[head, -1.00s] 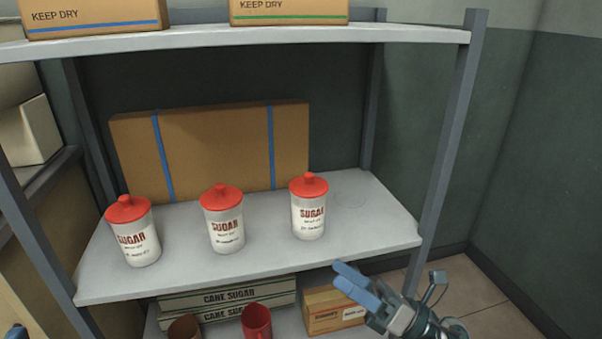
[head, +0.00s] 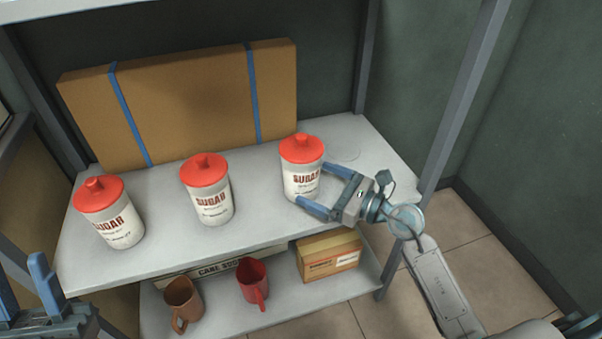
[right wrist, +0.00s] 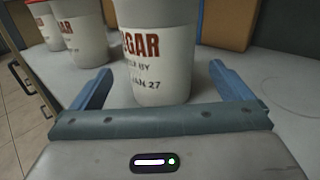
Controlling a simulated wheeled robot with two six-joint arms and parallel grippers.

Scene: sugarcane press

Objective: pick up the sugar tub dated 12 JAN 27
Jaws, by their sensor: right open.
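Three white sugar tubs with red lids stand upright in a row on the shelf: a left tub (head: 110,215), a middle tub (head: 207,190) and a right tub (head: 302,178). My right gripper (head: 312,184) is open at the right tub, its blue fingers reaching towards both sides of it. In the right wrist view this tub (right wrist: 157,55) stands between and just beyond the fingertips (right wrist: 160,72). Its label ends in "AN 27"; the day is not visible. The other tubs' dates are too small to read. My left gripper (head: 22,285) is open and empty at the lower left.
A large brown carton (head: 185,105) with blue straps stands behind the tubs. The shelf (head: 350,135) has free room right of the right tub, beside a grey post (head: 465,100). Below are a brown mug (head: 183,300), a red mug (head: 252,280) and a small carton (head: 330,258).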

